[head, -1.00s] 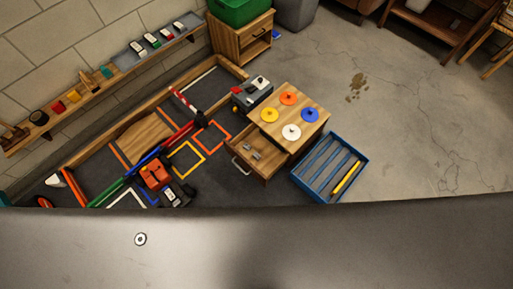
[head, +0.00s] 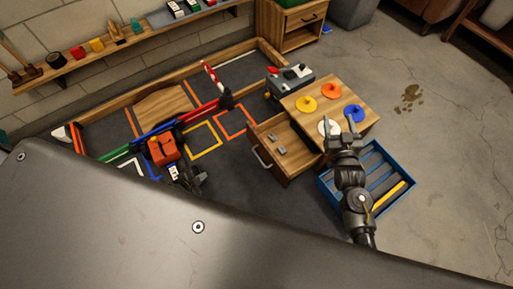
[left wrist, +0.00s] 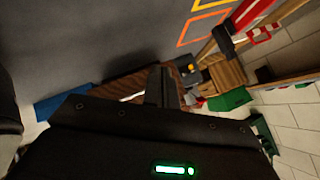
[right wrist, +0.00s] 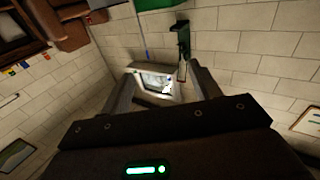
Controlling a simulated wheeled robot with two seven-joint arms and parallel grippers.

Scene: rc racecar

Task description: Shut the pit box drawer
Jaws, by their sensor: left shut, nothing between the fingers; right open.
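The pit box (head: 311,95) has a wooden top with coloured discs. Its drawer (head: 271,167) stands open towards the lower left in the head view, with small grey pieces (head: 278,142) inside and a metal handle (head: 261,160) on its front. My left gripper (head: 193,178) is shut and empty, left of the drawer front and apart from it. In the left wrist view, its shut fingers (left wrist: 160,85) partly cover brown wood, probably the drawer. My right gripper (head: 344,131) is open and appears over the box top's near edge by the white disc; contact cannot be told.
A grey device (head: 290,80) stands behind the drawer. Open floor lies to the right.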

